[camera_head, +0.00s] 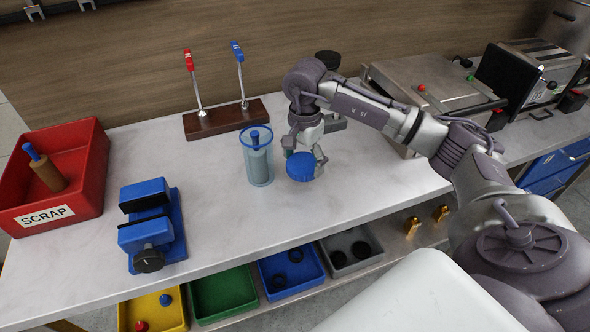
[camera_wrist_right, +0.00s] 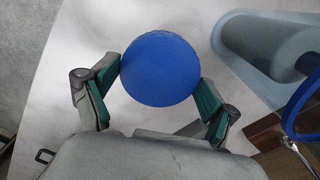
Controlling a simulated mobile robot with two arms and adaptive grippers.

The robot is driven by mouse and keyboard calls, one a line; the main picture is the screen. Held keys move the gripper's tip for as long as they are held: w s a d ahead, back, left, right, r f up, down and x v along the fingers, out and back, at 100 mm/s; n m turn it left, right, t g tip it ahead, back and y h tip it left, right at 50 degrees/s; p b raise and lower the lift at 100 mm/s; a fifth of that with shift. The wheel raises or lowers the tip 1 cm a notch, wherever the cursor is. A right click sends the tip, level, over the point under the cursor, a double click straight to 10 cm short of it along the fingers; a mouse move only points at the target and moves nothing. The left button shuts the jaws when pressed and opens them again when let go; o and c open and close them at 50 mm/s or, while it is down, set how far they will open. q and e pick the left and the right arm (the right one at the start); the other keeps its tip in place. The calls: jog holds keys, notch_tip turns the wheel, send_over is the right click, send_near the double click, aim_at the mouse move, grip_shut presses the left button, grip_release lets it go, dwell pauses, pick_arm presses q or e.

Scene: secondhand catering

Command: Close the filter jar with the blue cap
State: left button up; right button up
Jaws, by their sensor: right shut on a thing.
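The filter jar (camera_head: 258,163) stands upright on the white counter, a clear bluish cylinder with a blue rim and an open top. A grey filter with a blue tip (camera_head: 255,137) stands inside it. The blue cap (camera_head: 301,167) is just right of the jar, apart from it. My right gripper (camera_head: 305,160) is shut on the blue cap. In the right wrist view the cap (camera_wrist_right: 161,68) sits between the two green-padded fingers, and the jar (camera_wrist_right: 265,50) shows at the upper right. My left gripper is not in view.
A red SCRAP bin (camera_head: 90,170) and a blue vise (camera_head: 150,225) stand to the left. A wooden base with two levers (camera_head: 225,118) is behind the jar. A metal grill machine (camera_head: 420,95) is at right. Coloured trays (camera_head: 222,295) sit below the counter's front edge.

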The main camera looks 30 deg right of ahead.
jog(key=s+d+r+b, duration=0.2)
jog(key=s+r, duration=0.3)
jog(key=s, duration=0.4)
jog(key=shift+d+r, duration=0.3)
jog(key=shift+d, duration=0.3)
